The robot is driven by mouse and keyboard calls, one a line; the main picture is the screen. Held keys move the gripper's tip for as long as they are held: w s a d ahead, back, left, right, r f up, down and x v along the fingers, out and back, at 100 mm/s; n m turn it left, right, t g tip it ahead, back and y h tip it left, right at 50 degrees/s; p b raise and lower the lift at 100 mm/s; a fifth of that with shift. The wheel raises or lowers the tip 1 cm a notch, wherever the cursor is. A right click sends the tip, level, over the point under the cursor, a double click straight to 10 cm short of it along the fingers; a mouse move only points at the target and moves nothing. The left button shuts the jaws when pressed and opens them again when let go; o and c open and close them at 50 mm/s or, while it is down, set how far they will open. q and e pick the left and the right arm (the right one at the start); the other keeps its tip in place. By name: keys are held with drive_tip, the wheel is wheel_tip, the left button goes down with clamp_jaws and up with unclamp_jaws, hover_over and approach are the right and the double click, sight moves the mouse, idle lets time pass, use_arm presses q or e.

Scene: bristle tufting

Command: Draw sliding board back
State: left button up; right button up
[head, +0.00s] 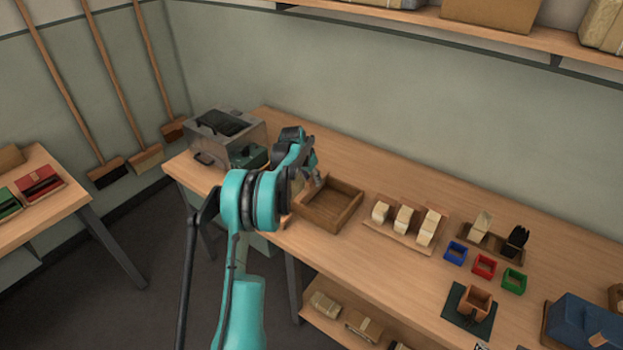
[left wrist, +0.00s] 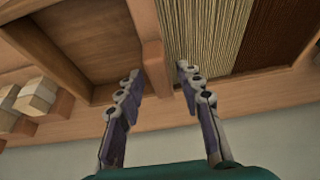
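A wooden tray (head: 352,222) stands on the workbench, partly hidden behind my left arm. In the left wrist view an upright wooden board (left wrist: 152,60) divides it. An empty compartment (left wrist: 85,40) lies left of the board, and pale bristle fibre (left wrist: 210,35) and dark brown fibre (left wrist: 280,35) lie right of it. My left gripper (head: 317,178) is over the tray. In the left wrist view its fingers (left wrist: 157,80) are apart, one on each side of the board, with gaps showing. My right gripper is not in view.
A grey machine (head: 228,135) stands left of the tray. A rack of pale wooden blocks (head: 402,222) is right of it. Blue (head: 455,252), red (head: 484,266) and green (head: 514,281) small boxes sit further right. The bench strip along the wall is clear.

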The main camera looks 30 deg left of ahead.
use_arm(q)
clamp_jaws()
drive_tip(key=s+d, duration=0.1)
drive_tip(key=d, duration=1.3)
drive_tip(key=shift+d, duration=0.2)
drive_tip(key=shift+s, duration=0.1)
drive_tip(key=shift+o, duration=1.6)
unclamp_jaws()
drive_tip(key=shift+d, duration=0.15)
drive_tip(key=v, duration=1.2)
